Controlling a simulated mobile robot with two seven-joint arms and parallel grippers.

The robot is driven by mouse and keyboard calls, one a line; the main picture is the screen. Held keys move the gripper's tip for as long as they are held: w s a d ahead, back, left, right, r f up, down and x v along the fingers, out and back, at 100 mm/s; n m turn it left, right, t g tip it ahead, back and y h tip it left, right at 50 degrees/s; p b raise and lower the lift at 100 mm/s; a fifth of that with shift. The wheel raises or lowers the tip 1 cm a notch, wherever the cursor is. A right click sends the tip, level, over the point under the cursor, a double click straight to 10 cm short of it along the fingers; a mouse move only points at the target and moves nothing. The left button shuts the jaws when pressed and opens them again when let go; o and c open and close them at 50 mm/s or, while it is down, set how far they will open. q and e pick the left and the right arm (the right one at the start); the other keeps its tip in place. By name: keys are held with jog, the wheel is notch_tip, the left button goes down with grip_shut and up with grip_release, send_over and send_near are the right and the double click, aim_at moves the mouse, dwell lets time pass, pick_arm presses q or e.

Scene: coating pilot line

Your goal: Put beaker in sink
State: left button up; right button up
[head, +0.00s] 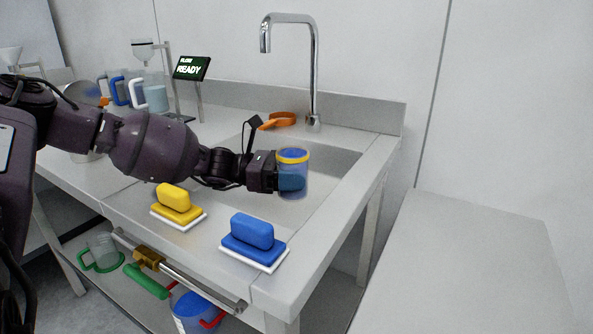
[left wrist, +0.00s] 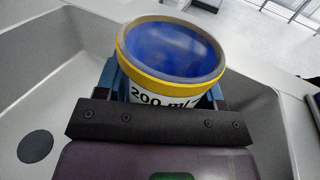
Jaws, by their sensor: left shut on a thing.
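The beaker (head: 293,158) is clear with a yellow rim and blue contents. My left gripper (head: 290,182) is shut on its side and holds it upright over the sink (head: 335,163). In the left wrist view the beaker (left wrist: 172,50) shows from above between the fingers, with a "200 ml" marking on its wall. The sink basin (left wrist: 50,70) and its dark drain lie below and around it in that view. I cannot tell whether the beaker touches the basin floor. My right gripper is not in view.
A yellow brush (head: 174,197) and a blue brush (head: 252,232) lie on the front counter edge. Several mugs (head: 115,88) and a "READY" display (head: 191,68) are at the back left.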

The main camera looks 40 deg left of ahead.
pick_arm(q)
jog(key=shift+f, duration=0.2)
jog(key=o, duration=1)
jog(key=shift+c, duration=0.2)
jog(key=shift+o, duration=0.4)
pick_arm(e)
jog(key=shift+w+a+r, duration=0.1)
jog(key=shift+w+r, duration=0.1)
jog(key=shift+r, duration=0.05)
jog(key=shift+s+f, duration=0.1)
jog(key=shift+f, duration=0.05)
pick_arm(q)
jog(key=shift+r, duration=0.15)
